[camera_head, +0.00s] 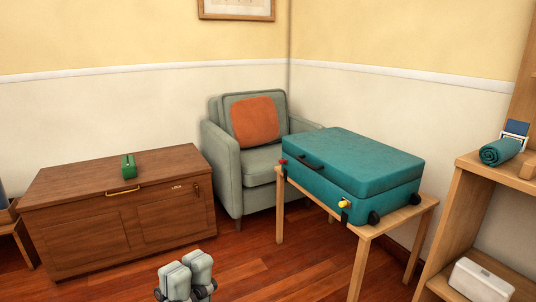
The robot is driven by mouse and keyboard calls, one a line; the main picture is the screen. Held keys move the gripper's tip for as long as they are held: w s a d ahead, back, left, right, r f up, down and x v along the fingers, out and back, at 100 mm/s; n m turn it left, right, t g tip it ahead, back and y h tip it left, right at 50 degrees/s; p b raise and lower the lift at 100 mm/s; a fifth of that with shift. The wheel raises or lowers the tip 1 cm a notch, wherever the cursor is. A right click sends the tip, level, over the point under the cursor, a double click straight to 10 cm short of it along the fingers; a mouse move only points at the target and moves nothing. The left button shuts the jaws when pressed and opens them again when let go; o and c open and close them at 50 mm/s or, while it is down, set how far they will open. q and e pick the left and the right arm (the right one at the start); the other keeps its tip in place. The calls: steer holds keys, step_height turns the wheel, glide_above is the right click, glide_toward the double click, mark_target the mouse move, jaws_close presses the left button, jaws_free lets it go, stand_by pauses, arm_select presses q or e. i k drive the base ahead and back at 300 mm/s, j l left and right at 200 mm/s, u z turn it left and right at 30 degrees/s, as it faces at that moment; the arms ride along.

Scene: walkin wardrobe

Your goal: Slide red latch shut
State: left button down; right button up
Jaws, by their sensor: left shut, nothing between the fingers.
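A teal suitcase (352,165) lies flat with its lid down on a small wooden table (365,236), right of centre. A small red latch (283,161) sits at the suitcase's left front corner. A yellow latch (343,204) sits near the right end of the same side. The red latch is too small to tell whether it is slid shut. My left gripper (187,275) shows at the bottom edge, left of centre. It is shut and empty, well below and left of the suitcase. My right gripper is out of view.
A grey-green armchair (225,165) with an orange cushion (255,121) is behind the table. Wooden shelving (462,215) stands at right. Bare wooden floor (255,255) lies between chest and table.

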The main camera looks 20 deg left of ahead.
mark_target(284, 160)
steer(key=i+j, duration=0.25)
steer(key=i, duration=0.2)
steer(key=i+j+u, duration=0.15)
steer(key=i, duration=0.3)
steer(key=i+j, duration=0.3)
steer(key=i, duration=0.15)
steer(key=i+j+u, duration=0.1)
steer(key=i, duration=0.3)
steer(key=j, duration=0.05)
